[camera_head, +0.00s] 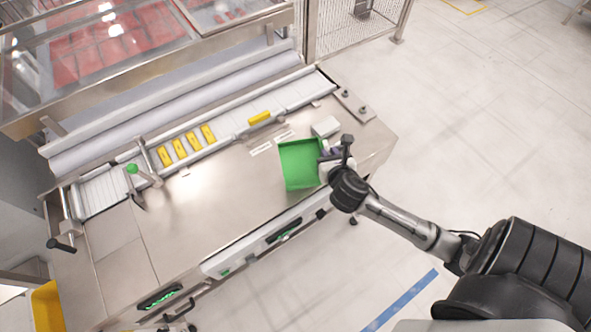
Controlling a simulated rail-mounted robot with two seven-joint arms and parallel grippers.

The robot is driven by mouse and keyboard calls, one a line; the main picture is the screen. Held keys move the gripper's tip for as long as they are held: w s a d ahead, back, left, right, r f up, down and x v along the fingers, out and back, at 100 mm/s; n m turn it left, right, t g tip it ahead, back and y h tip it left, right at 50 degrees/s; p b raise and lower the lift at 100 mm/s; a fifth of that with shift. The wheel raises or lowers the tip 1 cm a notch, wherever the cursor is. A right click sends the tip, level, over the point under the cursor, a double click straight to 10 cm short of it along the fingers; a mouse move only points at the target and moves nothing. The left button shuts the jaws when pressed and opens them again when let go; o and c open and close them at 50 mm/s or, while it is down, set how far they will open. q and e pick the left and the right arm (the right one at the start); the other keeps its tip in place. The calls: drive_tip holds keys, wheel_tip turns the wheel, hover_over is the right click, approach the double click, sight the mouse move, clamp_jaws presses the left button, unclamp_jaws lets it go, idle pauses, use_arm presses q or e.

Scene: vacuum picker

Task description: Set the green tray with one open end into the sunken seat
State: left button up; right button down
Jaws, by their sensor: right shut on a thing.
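The green tray (299,165) is over the right part of the steel tabletop, its inside facing up. It looks empty. My right gripper (325,164) is at the tray's right side and shut on its edge. The wrist and fingers hide part of that side. I cannot tell whether the tray touches the tabletop or hangs just above it. Which end is open is not clear from here. I cannot make out the sunken seat. My left gripper is not in view.
The steel tabletop (215,205) is bare left of the tray. Behind it runs a white slatted conveyor (230,122) with several yellow pieces.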

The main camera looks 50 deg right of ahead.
sight(292, 162)
drive_tip(key=shift+d+f, duration=0.3)
drive_tip(key=shift+f, duration=0.2)
drive_tip(key=shift+w+f+b, duration=0.2)
drive_tip(key=shift+f+b, duration=0.1)
drive_tip(key=shift+f, duration=0.05)
drive_tip(key=w+a+f, duration=0.2)
drive_tip(key=w, duration=0.1)
drive_tip(key=w+a+f+b, duration=0.1)
drive_tip(key=w+f, duration=0.1)
drive_tip(key=w, duration=0.1)
drive_tip(key=w+a+f+b, duration=0.1)
drive_tip(key=w+a+f, duration=0.1)
drive_tip(key=w, duration=0.1)
drive_tip(key=shift+w+a+f, duration=0.15)
drive_tip(key=shift+a, duration=0.2)
drive_tip(key=shift+f+b, duration=0.6)
drive_tip(key=shift+f, duration=1.45)
drive_tip(key=shift+f, duration=0.1)
drive_tip(key=c, duration=1.1)
unclamp_jaws()
drive_tip(key=shift+o, duration=0.2)
